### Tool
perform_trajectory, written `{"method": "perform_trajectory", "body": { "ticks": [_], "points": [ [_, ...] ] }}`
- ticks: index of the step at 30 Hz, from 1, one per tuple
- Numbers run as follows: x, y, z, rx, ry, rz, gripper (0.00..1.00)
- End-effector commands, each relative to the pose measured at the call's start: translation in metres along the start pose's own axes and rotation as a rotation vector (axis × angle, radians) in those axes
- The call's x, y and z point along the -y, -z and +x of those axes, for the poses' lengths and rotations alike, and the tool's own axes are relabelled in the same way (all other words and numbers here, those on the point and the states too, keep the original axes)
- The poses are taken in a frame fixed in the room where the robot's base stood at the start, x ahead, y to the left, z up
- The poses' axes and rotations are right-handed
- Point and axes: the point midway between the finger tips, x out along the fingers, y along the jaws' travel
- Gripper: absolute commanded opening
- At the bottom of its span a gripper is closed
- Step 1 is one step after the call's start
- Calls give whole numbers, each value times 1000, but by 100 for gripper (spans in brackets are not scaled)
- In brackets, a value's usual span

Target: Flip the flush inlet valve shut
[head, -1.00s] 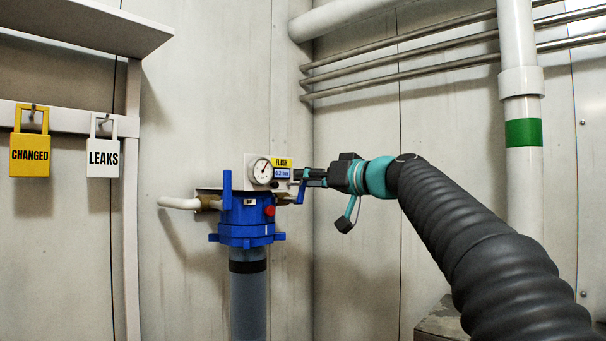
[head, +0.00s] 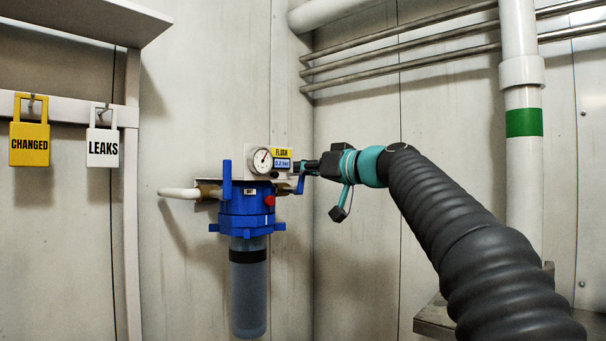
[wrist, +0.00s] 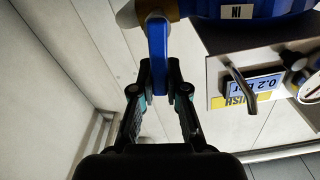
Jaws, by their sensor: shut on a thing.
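A blue filter housing (head: 246,203) with a clear bowl hangs on the wall. On its right side is a small blue valve lever (head: 301,184), partly hidden by my fingers in the head view. In the wrist view this blue lever (wrist: 157,48) lies along the gap between my fingertips, beside the housing's IN label (wrist: 237,12). My gripper (wrist: 159,78) is shut on the lever's free end. In the head view my gripper (head: 305,168) reaches it from the right. A yellow FLUSH label (head: 282,152) sits above a pressure readout.
A second blue lever (head: 227,181) stands upright on the housing's left. A round gauge (head: 262,160) and a bare metal lever (wrist: 240,88) are close by. Yellow CHANGED (head: 30,145) and white LEAKS (head: 103,148) padlock tags hang at left. Pipes (head: 420,58) run above my arm.

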Motion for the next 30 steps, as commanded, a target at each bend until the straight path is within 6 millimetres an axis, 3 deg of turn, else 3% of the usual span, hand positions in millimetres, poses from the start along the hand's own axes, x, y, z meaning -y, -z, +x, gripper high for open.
{"method": "perform_trajectory", "body": {
  "ticks": [8,18,19,22,30],
  "points": [
    [9,-4,0,-4,-1,-200,0],
    [11,-1,0,-1,-1,-224,0],
    [11,-1,0,-1,-1,-224,16],
    [11,-1,0,-1,-1,-224,40],
    [13,-1,1,-1,3,-223,40]
  ]
}}
